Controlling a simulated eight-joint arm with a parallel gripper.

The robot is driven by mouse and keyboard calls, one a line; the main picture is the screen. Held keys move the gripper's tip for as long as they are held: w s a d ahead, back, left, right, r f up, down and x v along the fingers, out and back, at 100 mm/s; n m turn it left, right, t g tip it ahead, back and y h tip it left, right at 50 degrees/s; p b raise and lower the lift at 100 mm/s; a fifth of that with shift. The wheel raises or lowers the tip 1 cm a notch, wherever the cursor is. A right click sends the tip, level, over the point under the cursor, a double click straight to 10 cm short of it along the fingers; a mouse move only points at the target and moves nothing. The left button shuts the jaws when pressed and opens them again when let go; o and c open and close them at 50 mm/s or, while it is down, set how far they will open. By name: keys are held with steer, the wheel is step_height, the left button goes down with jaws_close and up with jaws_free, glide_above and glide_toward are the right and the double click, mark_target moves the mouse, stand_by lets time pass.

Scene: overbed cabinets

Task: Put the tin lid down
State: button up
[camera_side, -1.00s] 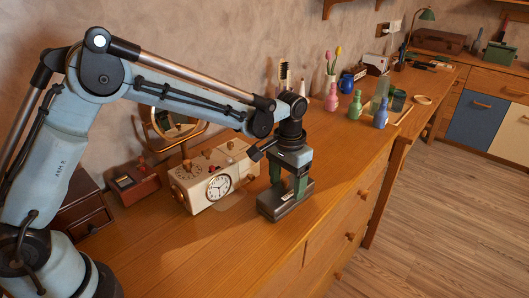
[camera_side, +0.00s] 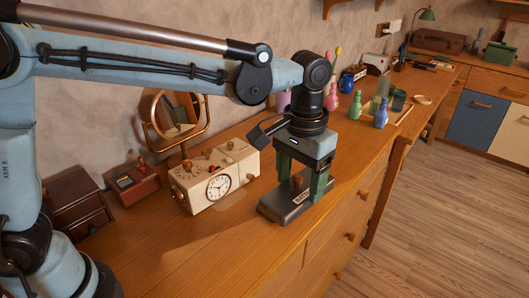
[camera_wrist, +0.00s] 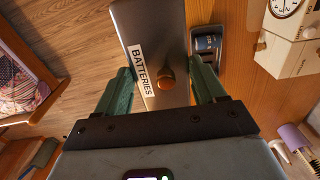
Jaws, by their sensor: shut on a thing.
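The grey tin lid (camera_wrist: 155,25) fills the middle of the wrist view, with a round wooden knob (camera_wrist: 167,79) and a "BATTERIES" label. My gripper (camera_wrist: 163,70) has its two green fingers at the lid's opposite sides and is shut on it. The open tin (camera_wrist: 225,45) shows beside the lid, with batteries (camera_wrist: 207,43) inside; the lid is offset from it and hides part of it. The lid's exact height is unclear.
A cream clock radio (camera_side: 215,178) stands just left of the tin. A small red box (camera_side: 133,184) and a round mirror (camera_side: 176,115) are farther left. Colored bottles (camera_side: 381,112) stand to the right. The dresser's front edge (camera_side: 335,222) is close, with floor beyond.

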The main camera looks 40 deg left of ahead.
steer(key=s+f+n, duration=0.1)
steer(key=s+f, duration=0.1)
steer(key=s, duration=1.6)
steer(key=w+a+f, duration=0.2)
steer(key=w, duration=0.1)
steer(key=w+a+f, duration=0.4)
steer(key=w, duration=0.1)
steer(key=shift+w+a+f, duration=0.2)
steer(key=shift+w+a, duration=0.1)
steer(key=shift+a, duration=0.1)
steer(key=shift+w+f, duration=0.1)
steer(key=shift+f, duration=1.95)
steer(key=shift+f, duration=0.15)
steer(key=o, duration=1)
steer(key=shift+o, duration=0.2)
